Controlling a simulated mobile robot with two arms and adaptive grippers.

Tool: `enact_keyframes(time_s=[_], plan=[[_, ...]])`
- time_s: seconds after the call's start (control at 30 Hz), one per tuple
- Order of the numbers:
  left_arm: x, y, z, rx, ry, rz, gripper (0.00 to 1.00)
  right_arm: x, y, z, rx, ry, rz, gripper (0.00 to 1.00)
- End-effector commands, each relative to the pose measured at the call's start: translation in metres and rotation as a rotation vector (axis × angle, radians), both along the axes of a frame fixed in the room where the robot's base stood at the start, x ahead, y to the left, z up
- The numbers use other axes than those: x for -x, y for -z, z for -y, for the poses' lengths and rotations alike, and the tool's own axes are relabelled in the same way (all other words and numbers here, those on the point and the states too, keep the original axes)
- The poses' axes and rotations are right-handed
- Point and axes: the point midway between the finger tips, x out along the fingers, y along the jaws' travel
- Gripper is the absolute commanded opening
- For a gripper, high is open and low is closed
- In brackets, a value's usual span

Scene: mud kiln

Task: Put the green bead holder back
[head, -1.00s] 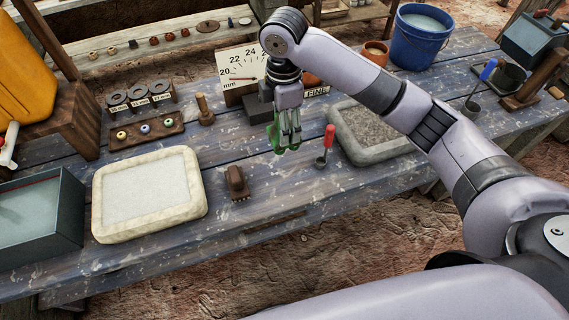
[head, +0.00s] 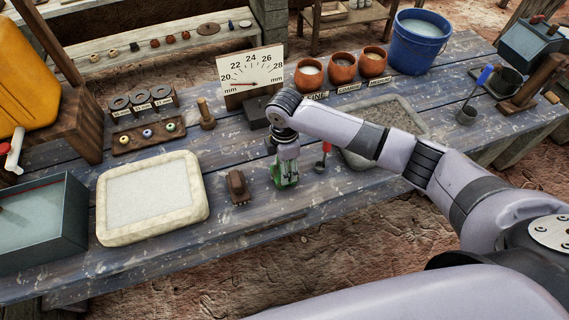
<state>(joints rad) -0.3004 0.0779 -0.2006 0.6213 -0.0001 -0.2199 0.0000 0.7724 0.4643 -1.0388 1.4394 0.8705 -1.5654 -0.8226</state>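My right gripper (head: 286,182), on the arm from the right, is low over the front middle of the table, fingers pointing down. The green bead holder (head: 285,175) shows between its fingers, which look closed around it. The fingers hide much of the holder, and I cannot tell whether its lower end touches the table. A red-handled holder (head: 324,153) stands in a small grey cup just right of the gripper. A blue-handled holder (head: 483,76) leans in a grey cup (head: 467,114) at the far right. My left gripper is out of view.
A pale-rimmed tray (head: 106,217) is further left, and a grey gritty tray (head: 426,103) lies behind the arm. The dial gauge (head: 262,66) and several orange pots (head: 341,66) stand behind.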

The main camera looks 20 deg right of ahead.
Motion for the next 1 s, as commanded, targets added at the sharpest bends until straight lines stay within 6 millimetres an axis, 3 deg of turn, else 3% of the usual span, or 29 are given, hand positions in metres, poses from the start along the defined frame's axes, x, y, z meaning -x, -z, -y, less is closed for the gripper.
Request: enact_keyframes(time_s=[0.23, 0.27, 0.53, 0.87, 1.0], plan=[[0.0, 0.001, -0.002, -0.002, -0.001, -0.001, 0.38, 0.0, 0.002, 0.0, 0.0, 0.0, 0.0, 0.25], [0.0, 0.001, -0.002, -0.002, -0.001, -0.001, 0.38, 0.0, 0.003, 0.0, 0.0, 0.0, 0.0, 0.52], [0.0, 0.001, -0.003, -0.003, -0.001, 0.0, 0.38, 0.0, 0.002, 0.0, 0.0, 0.0, 0.0, 0.7], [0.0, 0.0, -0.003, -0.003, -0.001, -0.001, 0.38, 0.0, 0.001, 0.0, 0.0, 0.001, 0.0, 0.71], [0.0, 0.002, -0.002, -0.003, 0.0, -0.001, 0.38, -0.001, -0.011, 0.0, 0.0, 0.001, 0.003, 0.71]])
